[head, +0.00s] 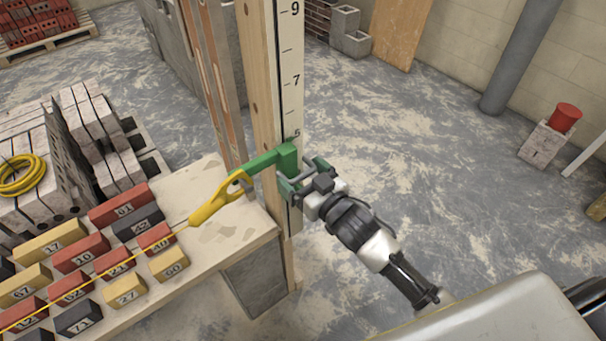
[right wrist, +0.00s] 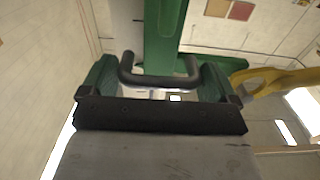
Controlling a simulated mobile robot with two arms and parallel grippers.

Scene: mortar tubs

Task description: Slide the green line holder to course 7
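The green line holder (head: 288,158) sits on the upright wooden post with the scale (head: 291,60), just below a partly hidden mark that looks like 5. The 7 and 9 marks show above it. A yellow line grip (head: 220,200) hangs on the holder's left arm, with a yellow line running down left. My right gripper (head: 305,179) is at the holder's right side. In the right wrist view its fingers (right wrist: 158,82) stand apart, either side of the holder's dark U-shaped handle (right wrist: 160,82), with gaps visible. The green holder (right wrist: 165,35) rises behind. My left gripper is not in view.
A bench (head: 235,236) left of the post carries several numbered bricks (head: 120,210). Grey blocks with a coil of yellow line (head: 22,174) stand behind it. A red bucket (head: 565,117) sits on a block at right.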

